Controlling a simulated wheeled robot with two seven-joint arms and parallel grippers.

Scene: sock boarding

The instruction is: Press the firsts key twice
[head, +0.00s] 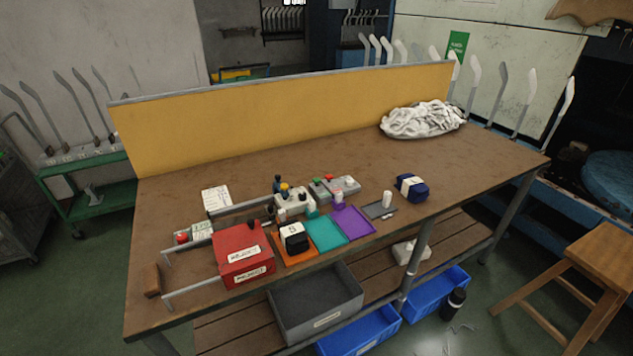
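Small grey boxes with coloured buttons (344,186) stand near the middle of the table, with green and red tops showing. A pale box with yellow and dark knobs (292,202) stands just left of them. A red button (182,238) sits at the table's left side, next to a small white-green label or display (201,231). The lettering on these is too small to read, so I cannot tell which one is the firsts key. Neither of my grippers shows in the head view.
A red box (243,254) with white labels stands at the table's front, beside orange, teal (326,233) and purple (353,222) mats. A dark blue bundle (412,188) lies to the right. A white cloth pile (423,119) lies at the back right.

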